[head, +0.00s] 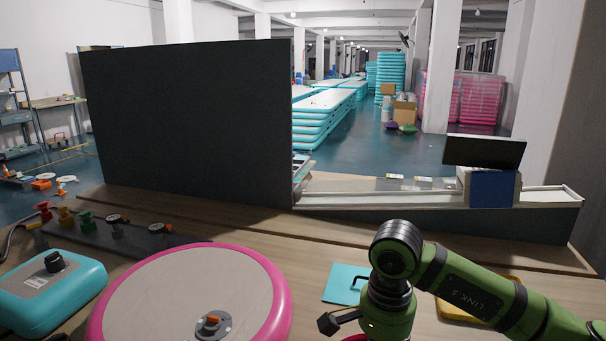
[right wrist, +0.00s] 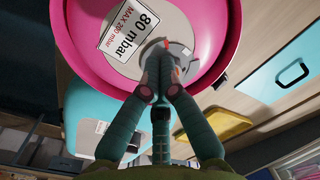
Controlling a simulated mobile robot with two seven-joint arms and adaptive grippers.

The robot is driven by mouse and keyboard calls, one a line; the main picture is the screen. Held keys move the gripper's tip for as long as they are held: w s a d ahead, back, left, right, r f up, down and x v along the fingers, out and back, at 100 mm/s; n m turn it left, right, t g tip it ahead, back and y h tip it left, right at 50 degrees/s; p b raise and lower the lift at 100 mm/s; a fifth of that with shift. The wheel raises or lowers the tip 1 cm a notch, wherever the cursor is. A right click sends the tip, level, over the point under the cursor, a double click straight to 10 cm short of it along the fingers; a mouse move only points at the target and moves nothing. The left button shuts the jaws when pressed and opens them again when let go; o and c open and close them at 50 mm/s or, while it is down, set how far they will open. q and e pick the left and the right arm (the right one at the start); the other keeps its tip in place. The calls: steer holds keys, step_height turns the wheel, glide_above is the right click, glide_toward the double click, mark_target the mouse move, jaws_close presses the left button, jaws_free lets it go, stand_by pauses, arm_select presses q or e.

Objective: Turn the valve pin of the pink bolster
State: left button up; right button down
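The pink bolster (right wrist: 212,20) fills the top of the right wrist view, with a pressure label reading 80 mbar and a pale end face. Its round grey valve (right wrist: 183,62) shows behind my fingertips, with small orange-red parts beside them. My right gripper (right wrist: 158,48) is at the valve with its fingers drawn together; they look closed on the valve pin, which they mostly hide. In the head view only a sliver of pink (head: 356,338) shows below my green right arm, and the gripper is out of frame. My left gripper is in neither view.
A large pink-rimmed round cushion (head: 150,295) with its own valve and a teal cushion (head: 50,290) lie left on the wooden bench. A teal square (head: 343,283) and a yellow tray (head: 450,308) lie near my right arm. A dark panel (head: 190,125) stands behind.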

step_height(320, 180, up, 6)
steer(key=shift+f+p, duration=0.25)
steer(key=shift+p, duration=0.95)
steer(key=m+p, duration=0.4)
steer(key=p, duration=0.1)
steer(key=w+m+p, duration=0.1)
steer(key=m+p, duration=0.1)
steer(key=shift+a+f, duration=0.3)
steer(key=shift+a, duration=0.05)
step_height(320, 180, down, 4)
steer(key=shift+f+b, duration=0.25)
steer(key=shift+b, duration=0.9)
steer(key=shift+f+b, duration=0.55)
